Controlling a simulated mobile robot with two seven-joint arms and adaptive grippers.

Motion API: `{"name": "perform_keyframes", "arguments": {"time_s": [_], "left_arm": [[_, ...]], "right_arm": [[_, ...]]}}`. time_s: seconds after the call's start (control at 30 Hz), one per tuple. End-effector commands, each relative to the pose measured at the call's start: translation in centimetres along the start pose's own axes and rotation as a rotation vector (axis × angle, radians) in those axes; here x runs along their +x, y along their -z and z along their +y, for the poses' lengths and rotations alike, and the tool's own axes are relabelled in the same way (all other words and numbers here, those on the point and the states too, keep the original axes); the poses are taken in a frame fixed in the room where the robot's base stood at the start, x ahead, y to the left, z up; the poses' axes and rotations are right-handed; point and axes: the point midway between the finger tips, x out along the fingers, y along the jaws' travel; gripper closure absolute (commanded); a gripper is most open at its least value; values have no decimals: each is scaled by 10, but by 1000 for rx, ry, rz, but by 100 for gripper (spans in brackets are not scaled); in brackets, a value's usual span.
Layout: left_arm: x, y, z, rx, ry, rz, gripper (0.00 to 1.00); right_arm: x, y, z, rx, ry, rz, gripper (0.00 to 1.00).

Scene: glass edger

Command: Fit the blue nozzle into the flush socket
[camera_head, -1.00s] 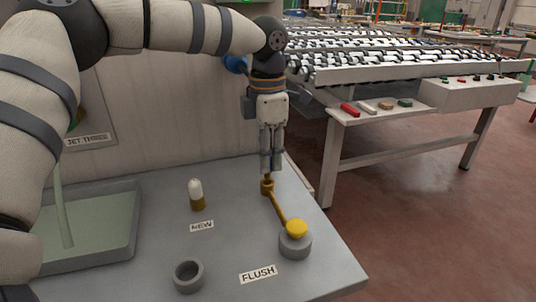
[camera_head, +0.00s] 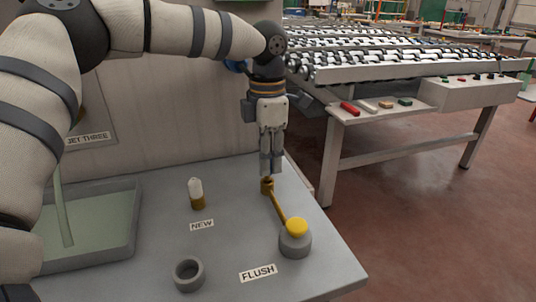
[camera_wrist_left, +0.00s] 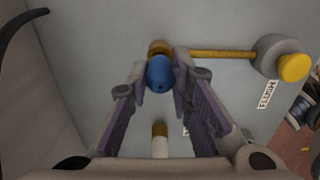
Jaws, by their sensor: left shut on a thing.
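My left gripper (camera_head: 271,170) points down just above the brass flush socket (camera_head: 267,186). A brass pipe (camera_head: 279,208) joins this socket to a grey base with a yellow button (camera_head: 297,227). In the left wrist view, the blue nozzle (camera_wrist_left: 160,74) sits between the fingertips of my left gripper (camera_wrist_left: 160,82), which is shut on it. The brass socket (camera_wrist_left: 159,47) shows just beyond the nozzle and is partly covered by it. In the head view the fingers hide the nozzle. I cannot tell how far it is in the socket. My right gripper is out of view.
A white-and-brass nozzle (camera_head: 196,193) stands upright by the NEW label. An empty grey ring (camera_head: 188,275) is at the front, left of the FLUSH label (camera_head: 258,273). A tray (camera_head: 128,238) lies at the left. A wall panel rises behind; a roller table (camera_head: 420,70) stands beyond.

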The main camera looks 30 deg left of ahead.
Motion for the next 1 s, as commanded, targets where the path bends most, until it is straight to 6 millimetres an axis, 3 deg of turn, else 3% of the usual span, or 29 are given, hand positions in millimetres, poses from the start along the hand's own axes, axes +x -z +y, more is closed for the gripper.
{"name": "perform_keyframes", "arguments": {"time_s": [0.9, 0.93, 1.0], "left_arm": [[23, 0, 0, -1, 0, 0, 100], [24, 0, 0, 0, 0, 0, 78], [24, 0, 0, 0, 0, 0, 62]], "right_arm": [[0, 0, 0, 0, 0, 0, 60], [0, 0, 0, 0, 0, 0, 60], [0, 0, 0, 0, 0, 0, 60]]}}
